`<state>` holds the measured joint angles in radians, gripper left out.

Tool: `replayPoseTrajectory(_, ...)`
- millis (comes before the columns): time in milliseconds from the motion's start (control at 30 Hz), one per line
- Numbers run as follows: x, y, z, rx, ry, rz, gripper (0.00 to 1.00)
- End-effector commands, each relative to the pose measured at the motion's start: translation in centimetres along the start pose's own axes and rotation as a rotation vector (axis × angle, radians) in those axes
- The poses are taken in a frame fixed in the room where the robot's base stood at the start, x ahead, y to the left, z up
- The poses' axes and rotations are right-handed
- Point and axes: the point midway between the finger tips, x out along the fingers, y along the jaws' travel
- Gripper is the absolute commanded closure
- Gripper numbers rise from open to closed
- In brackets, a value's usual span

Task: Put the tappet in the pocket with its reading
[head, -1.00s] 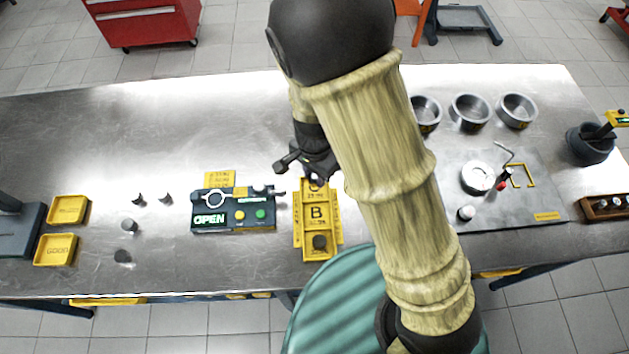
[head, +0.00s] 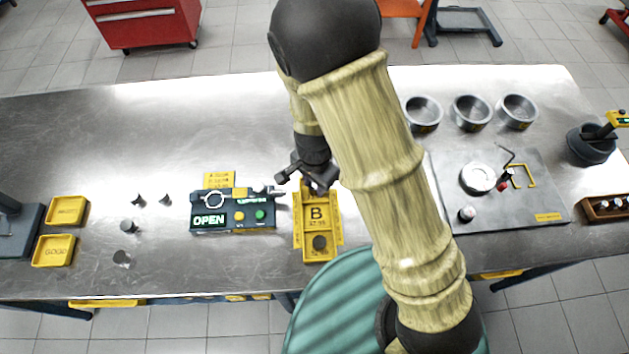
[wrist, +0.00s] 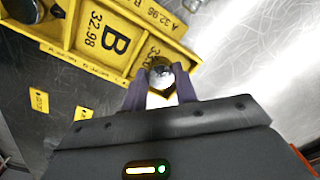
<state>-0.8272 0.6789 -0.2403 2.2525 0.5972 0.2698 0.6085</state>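The yellow pocket tray (head: 334,226) lies near the table's front edge, with the letter B on its middle part. A dark round thing (head: 319,242) sits at its near end, and shows in the wrist view's top left corner. My gripper (head: 313,185) is over the tray's far end. In the wrist view my gripper's fingers (wrist: 161,90) flank a shiny round tappet (wrist: 160,72) and look shut on it, at the tray's end past the B (wrist: 115,40). Whether the tappet touches the pocket floor is hidden.
A dark measuring device (head: 232,219) showing OPEN stands left of the tray. Several small dark parts (head: 129,226) stand farther left, by two yellow trays (head: 54,250). Metal rings (head: 471,112) and a grey plate (head: 500,205) are on the right. The table's back left is clear.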

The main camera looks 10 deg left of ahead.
Motion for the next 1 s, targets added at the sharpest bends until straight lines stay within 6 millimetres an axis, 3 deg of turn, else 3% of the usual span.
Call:
replayPoseTrajectory(467, -0.7, -0.1, 0.0, -0.001, 0.001, -0.002, 0.62)
replayPoseTrajectory(667, -3.7, -0.1, 0.0, -0.002, 0.002, -0.005, 0.62)
replayPoseTrajectory(1000, -10.3, -0.1, 0.0, -0.002, 0.002, -0.006, 0.62)
